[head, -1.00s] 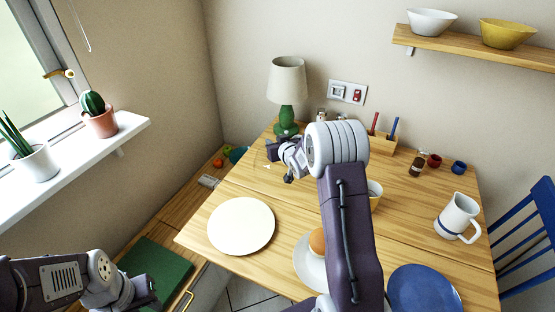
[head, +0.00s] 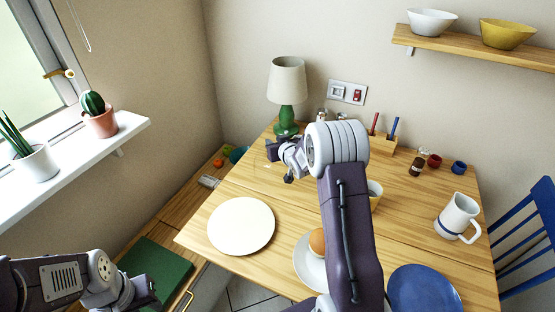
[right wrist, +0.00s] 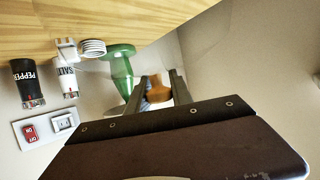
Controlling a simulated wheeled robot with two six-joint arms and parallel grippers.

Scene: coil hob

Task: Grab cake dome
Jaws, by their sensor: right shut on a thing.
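My right gripper (head: 269,151) reaches over the far left part of the table, short of the lamp. In the right wrist view its two fingers (right wrist: 159,84) are shut on a brown, wood-like knob (right wrist: 158,93), which I take to be the cake dome's handle. The dome's clear glass is hard to make out; only faint curved edges show around the knob, and I cannot tell whether its rim touches the table. My left gripper (head: 143,291) is low at the left, over a green board; its jaws are not clear.
A green lamp (head: 287,90) stands at the table's back corner. A white plate (head: 241,226), a blue plate (head: 425,290) and a white jug (head: 458,218) are on the table. Salt (right wrist: 67,80) and pepper (right wrist: 27,82) shakers stand near the wall switches (right wrist: 48,128).

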